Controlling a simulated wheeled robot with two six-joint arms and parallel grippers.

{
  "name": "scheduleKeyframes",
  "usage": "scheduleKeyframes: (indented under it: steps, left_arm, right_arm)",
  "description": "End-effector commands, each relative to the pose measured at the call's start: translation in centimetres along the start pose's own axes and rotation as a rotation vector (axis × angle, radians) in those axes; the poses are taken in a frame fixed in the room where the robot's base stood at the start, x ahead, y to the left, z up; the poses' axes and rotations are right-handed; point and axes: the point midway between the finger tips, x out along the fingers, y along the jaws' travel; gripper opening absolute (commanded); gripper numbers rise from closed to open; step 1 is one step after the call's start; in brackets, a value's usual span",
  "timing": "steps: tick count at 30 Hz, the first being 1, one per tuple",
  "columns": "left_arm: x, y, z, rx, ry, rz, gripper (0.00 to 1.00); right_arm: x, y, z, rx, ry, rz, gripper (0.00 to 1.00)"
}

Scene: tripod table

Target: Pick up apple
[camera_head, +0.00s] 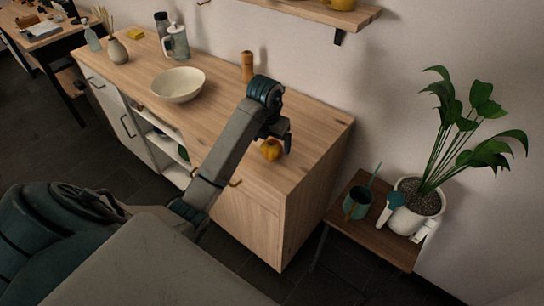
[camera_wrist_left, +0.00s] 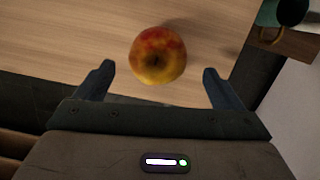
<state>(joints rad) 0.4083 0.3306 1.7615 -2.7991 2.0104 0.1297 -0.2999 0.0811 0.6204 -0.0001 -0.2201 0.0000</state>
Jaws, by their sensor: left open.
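A red and yellow apple (camera_wrist_left: 158,55) rests on the wooden countertop (camera_wrist_left: 75,35). In the head view the apple (camera_head: 271,150) is near the right end of the wooden cabinet top (camera_head: 225,105). My left gripper (camera_wrist_left: 159,80) is open and empty; in the head view the left gripper (camera_head: 284,138) hangs above and beside the apple, partly hidden by my wrist. My right gripper does not show in either view.
A white bowl (camera_head: 178,85) and a wooden pepper mill (camera_head: 247,66) stand farther left on the top. A low side table (camera_head: 358,238) with a potted plant (camera_head: 417,200) and a teal watering can (camera_head: 357,203) is at the right. A shelf (camera_head: 322,12) hangs above.

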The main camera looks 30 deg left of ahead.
Motion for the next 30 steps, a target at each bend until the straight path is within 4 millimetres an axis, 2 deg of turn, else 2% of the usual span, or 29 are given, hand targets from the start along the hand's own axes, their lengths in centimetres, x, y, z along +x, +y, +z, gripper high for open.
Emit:
scheduleKeyframes:
  steps: [5, 8, 12, 21, 29, 30]
  left_arm:
    - [1.9, 0.1, 0.1, 0.000, 0.002, -0.001, 0.89]
    - [2.8, 0.3, 0.4, -0.001, 0.005, -0.001, 0.89]
    - [4.7, 0.2, 0.4, 0.000, 0.002, -0.001, 0.89]
    - [5.3, 0.3, 0.4, 0.001, -0.001, 0.000, 0.89]
    - [5.3, 0.3, 0.4, 0.000, -0.001, 0.000, 0.38]
    - [5.3, 0.3, 0.4, 0.001, -0.001, 0.000, 0.37]
  right_arm:
    - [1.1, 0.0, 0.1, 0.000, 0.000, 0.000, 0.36]
    - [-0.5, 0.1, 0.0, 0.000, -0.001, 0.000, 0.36]
    - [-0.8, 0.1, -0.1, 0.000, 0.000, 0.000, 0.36]
    - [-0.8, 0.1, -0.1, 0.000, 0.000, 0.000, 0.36]
    - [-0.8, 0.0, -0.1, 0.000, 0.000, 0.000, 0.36]
    - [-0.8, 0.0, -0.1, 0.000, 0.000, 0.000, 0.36]
